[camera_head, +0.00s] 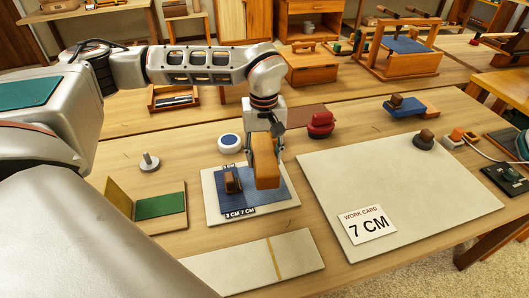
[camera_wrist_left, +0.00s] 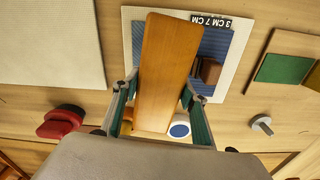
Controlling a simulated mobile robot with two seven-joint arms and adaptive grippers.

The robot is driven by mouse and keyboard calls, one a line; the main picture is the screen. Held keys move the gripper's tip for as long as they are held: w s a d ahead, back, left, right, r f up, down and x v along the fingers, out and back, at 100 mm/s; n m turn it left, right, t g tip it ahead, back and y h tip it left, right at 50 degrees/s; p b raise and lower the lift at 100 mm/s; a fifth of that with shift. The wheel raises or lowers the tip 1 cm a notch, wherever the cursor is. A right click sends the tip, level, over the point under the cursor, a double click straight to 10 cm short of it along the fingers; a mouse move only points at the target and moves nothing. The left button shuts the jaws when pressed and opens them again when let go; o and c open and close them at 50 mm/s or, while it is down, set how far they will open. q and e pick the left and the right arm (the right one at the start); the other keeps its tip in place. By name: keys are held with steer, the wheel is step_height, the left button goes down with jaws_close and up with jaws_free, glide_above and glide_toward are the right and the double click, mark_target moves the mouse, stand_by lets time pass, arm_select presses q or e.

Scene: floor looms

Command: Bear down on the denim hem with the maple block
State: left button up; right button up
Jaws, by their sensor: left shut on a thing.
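The maple block (camera_head: 266,168) is a long orange-brown wooden piece held by my left gripper (camera_head: 265,132). In the left wrist view the block (camera_wrist_left: 164,70) stretches between the two green-lined fingers of the gripper (camera_wrist_left: 160,108), which are shut on its sides. The blue denim (camera_head: 240,204) lies on a pale board (camera_head: 212,210), with "3 CM 7 CM" labels at its edge. The block's lower end is over the right part of the denim; I cannot tell whether it touches. The hem is not clearly distinguishable. My right gripper is not in view.
A small dark brown block (camera_head: 232,181) sits on the denim, left of the maple block. A white-and-blue round pot (camera_head: 229,143) and a red knobbed piece (camera_head: 320,124) stand behind. A large pale mat (camera_head: 420,180) with a work card reading "7 CM" (camera_head: 367,225) lies right.

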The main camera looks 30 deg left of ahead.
mark_target(248, 187)
arm_select(q)
steer(key=shift+f, duration=0.45)
step_height(248, 187, down, 4)
steer(key=b, duration=0.3)
steer(key=shift+r, duration=0.1)
steer(key=shift+f+b, duration=0.45)
steer(key=shift+b, duration=0.1)
steer(key=shift+r, duration=0.1)
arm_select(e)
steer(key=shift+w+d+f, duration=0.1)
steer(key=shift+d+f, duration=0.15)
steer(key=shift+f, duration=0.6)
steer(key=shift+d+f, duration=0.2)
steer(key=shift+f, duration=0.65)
arm_select(q)
steer(key=shift+f, duration=0.45)
steer(key=shift+f, duration=0.35)
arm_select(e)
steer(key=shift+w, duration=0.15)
arm_select(q)
steer(key=shift+s+f, duration=0.15)
steer(key=shift+f, duration=0.05)
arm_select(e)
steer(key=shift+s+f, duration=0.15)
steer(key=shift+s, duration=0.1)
